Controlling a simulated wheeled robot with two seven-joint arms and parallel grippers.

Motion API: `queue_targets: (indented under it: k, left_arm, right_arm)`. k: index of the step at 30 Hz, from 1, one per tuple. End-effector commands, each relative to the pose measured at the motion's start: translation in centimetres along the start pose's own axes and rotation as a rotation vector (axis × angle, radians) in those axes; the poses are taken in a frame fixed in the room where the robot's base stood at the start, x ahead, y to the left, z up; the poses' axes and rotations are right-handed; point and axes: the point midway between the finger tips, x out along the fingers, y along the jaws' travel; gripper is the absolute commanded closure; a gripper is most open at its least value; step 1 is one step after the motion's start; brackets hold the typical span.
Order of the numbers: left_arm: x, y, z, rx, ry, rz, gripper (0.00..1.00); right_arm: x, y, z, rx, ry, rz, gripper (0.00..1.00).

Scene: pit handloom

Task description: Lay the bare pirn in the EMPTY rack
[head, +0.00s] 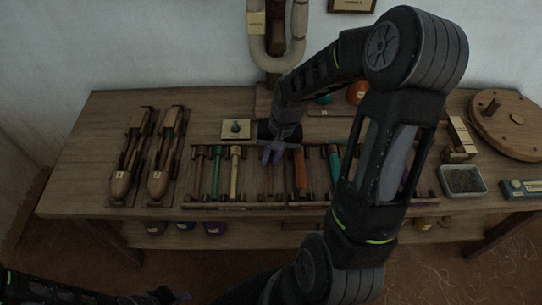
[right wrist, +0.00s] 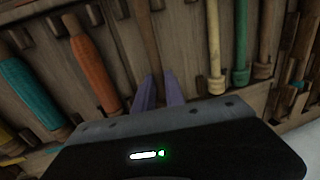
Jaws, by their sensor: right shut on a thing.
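My right gripper (head: 271,153) reaches down over the pirn racks in the middle of the table. Its two purple fingers (right wrist: 159,92) are shut on a thin plain brown pirn (right wrist: 148,40), which has no coloured yarn. In the head view the bare pirn (head: 270,182) lies between the yellow and orange pirns, low at the rack. Whether it touches the rack bed cannot be told. The left rack (head: 240,205) holds several pirns; I cannot tell which rack is called EMPTY. My left gripper (head: 172,296) is at the bottom edge, dark and unclear.
A yellow pirn (head: 235,173) and an orange pirn (head: 300,170) flank the gripper. Two wooden shuttles (head: 123,183) lie at the left. A small card stand (head: 237,131) is behind the rack. A grey tray (head: 463,182) and a round wooden disc (head: 512,122) stand right.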

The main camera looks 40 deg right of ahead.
Motion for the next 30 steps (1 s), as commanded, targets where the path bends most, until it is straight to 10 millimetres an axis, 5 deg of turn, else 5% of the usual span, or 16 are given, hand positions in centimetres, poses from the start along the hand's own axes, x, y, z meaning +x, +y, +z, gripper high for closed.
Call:
queue_targets:
  k: [3, 4, 12, 18, 24, 30]
  left_arm:
    - [0.00, 0.00, 0.00, 0.000, 0.000, 0.000, 0.68]
    - [0.00, 0.00, 0.00, 0.000, 0.000, 0.000, 0.68]
    - [0.00, 0.00, 0.00, 0.000, 0.000, 0.000, 0.68]
    - [0.00, 0.00, 0.00, 0.000, 0.000, 0.000, 0.68]
    - [0.00, 0.00, 0.00, 0.000, 0.000, 0.000, 0.68]
    - [-0.01, 0.01, 0.00, 0.000, 0.000, 0.000, 0.68]
  right_arm:
    - [-0.01, 0.00, -0.01, 0.000, 0.000, 0.000, 1.00]
    - [-0.01, 0.00, -0.01, 0.000, 0.000, 0.000, 0.84]
    - [-0.01, 0.00, -0.01, 0.000, 0.000, 0.000, 0.62]
    - [-0.01, 0.01, -0.01, 0.000, 0.000, 0.000, 0.60]
    - [-0.01, 0.01, -0.01, 0.000, 0.000, 0.000, 0.45]
    - [-0.03, 0.00, -0.01, 0.000, 0.000, 0.000, 0.45]
